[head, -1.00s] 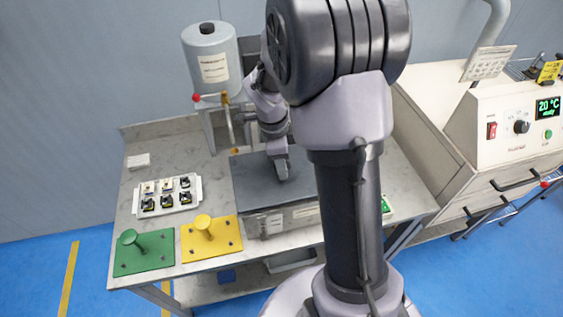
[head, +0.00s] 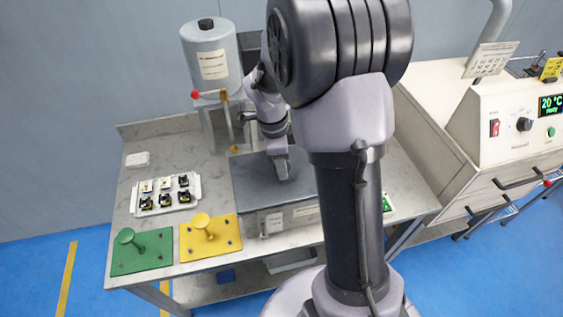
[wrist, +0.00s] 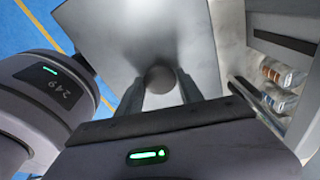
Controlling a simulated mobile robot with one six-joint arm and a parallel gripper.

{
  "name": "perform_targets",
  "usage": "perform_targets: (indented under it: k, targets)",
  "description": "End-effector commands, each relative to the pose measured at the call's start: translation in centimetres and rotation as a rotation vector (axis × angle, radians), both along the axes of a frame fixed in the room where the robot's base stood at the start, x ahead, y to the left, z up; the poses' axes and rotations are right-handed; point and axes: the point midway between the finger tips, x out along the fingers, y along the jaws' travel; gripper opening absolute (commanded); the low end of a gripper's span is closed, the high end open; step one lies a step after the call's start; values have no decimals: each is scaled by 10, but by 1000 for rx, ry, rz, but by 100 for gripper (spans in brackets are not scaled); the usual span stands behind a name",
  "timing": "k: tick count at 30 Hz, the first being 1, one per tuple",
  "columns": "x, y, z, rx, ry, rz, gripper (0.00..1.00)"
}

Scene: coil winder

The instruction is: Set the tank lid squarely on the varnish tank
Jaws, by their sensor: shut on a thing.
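The tank lid (head: 256,186) is a flat dark grey plate. In the head view it lies over the top of the varnish tank (head: 300,216), a grey box with a labelled front on the bench. My gripper (head: 283,176) points down at the lid's middle. In the wrist view its two fingers (wrist: 160,88) are shut on the round knob of the lid (wrist: 112,38). The lid's edges look roughly in line with the tank, but my arm hides its right part. I cannot tell whether it is fully seated.
A grey cylinder (head: 212,62) with a red-knobbed lever stands behind the tank. Left are a white tray of small parts (head: 165,194), a green plate (head: 142,252) and a yellow plate (head: 211,238), each with a knob. An oven-like machine (head: 510,145) stands right.

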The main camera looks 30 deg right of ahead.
Motion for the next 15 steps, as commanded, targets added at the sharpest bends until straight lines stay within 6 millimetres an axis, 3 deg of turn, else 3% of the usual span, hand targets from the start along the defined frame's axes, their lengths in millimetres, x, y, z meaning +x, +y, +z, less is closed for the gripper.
perform_targets:
  k: [7,8,11,15]
  targets:
    - [0,0,-7,0,-1,0,0]
    - [0,0,-6,0,-1,0,47]
    - [0,0,-5,0,-1,0,67]
    - [0,0,-5,0,0,0,69]
